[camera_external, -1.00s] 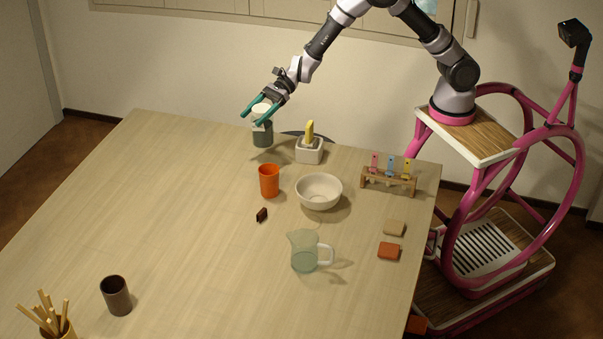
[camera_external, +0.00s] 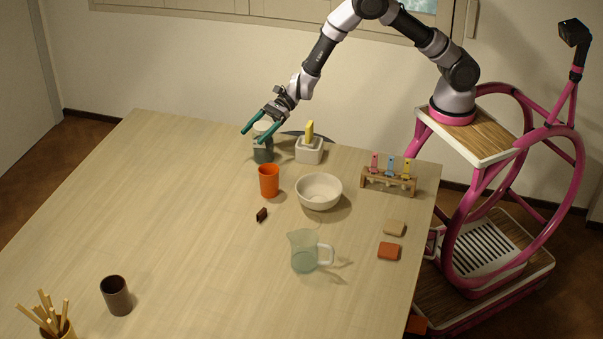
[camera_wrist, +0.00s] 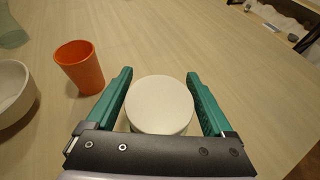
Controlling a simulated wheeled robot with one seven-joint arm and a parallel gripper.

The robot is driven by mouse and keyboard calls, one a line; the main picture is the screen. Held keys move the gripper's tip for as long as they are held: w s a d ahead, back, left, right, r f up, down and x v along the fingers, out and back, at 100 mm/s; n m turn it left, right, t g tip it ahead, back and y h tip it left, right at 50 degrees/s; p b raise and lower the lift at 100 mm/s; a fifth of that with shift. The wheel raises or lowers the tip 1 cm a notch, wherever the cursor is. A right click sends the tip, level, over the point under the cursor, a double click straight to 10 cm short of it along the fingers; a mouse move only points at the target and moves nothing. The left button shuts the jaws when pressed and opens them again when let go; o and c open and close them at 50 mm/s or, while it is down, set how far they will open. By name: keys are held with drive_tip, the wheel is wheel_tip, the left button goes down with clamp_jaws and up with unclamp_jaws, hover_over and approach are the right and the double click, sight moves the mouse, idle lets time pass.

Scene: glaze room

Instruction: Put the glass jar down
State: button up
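The glass jar, with a dark grey-green body (camera_external: 263,154) and a pale round lid, stands upright at the far edge of the table, its base appearing to rest on the top. In the wrist view its white lid (camera_wrist: 160,104) lies between my two green fingers. My gripper (camera_external: 251,136) is around the upper part of the jar; it also shows in the wrist view (camera_wrist: 158,76). Narrow gaps show between the lid and both fingers, so it looks open.
An orange cup (camera_external: 269,181) stands just in front of the jar. A white holder (camera_external: 309,152) with a yellow item is to its right. A white bowl (camera_external: 318,193) and a glass jug (camera_external: 304,253) are nearer. The table's left side (camera_external: 150,190) is mostly clear.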

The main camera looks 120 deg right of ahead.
drive_tip(key=shift+o, duration=0.2)
drive_tip(key=shift+r, duration=0.2)
drive_tip(key=v, duration=1.1)
drive_tip(key=s+a+r+n+g+y, duration=0.2)
drive_tip(key=s+a+r+n+g, duration=0.1)
drive_tip(key=s+a+r+n, duration=0.55)
drive_tip(key=s+a+r+n+g+y, duration=0.25)
drive_tip(key=s+a+r+n, duration=0.35)
drive_tip(key=a+r, duration=0.45)
drive_tip(key=s+a+r+n+h, duration=0.1)
drive_tip(key=s+r+n+h, duration=0.1)
drive_tip(key=s+n, duration=0.5)
drive_tip(key=s+a+r+n+h, duration=0.1)
drive_tip(key=s+n+h, duration=0.3)
drive_tip(key=s, duration=1.1)
drive_tip(key=r+n, duration=0.1)
drive_tip(key=n, duration=0.2)
drive_tip(key=shift+r+h, duration=0.35)
